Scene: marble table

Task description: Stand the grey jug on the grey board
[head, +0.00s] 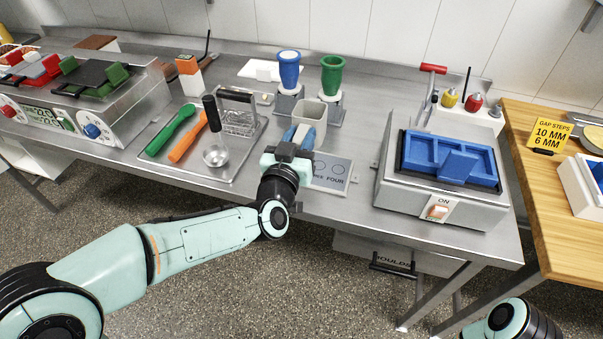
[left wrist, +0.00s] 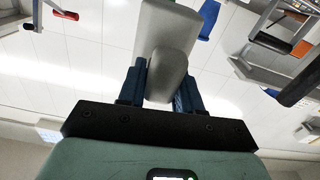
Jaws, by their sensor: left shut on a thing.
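The grey jug (head: 310,114) is a pale, open-topped vessel near the middle of the head view, upright or nearly so. My left gripper (head: 299,135) is shut on it from the near side; its blue fingers hide part of the jug's lower side. In the left wrist view the jug (left wrist: 165,35) sits between the two fingers (left wrist: 163,88). The grey board (head: 333,173), with printed circles and the word "FOUR", lies flat near the table's front edge, partly hidden by my wrist. The jug appears behind the board; its height above the table is unclear. My right gripper is out of view.
Blue (head: 289,68) and green (head: 331,75) cups on stands are close behind the jug. A tray (head: 247,157) with scoops and a ladle is to the left. A grey machine (head: 442,200) with a blue tray top is to the right.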

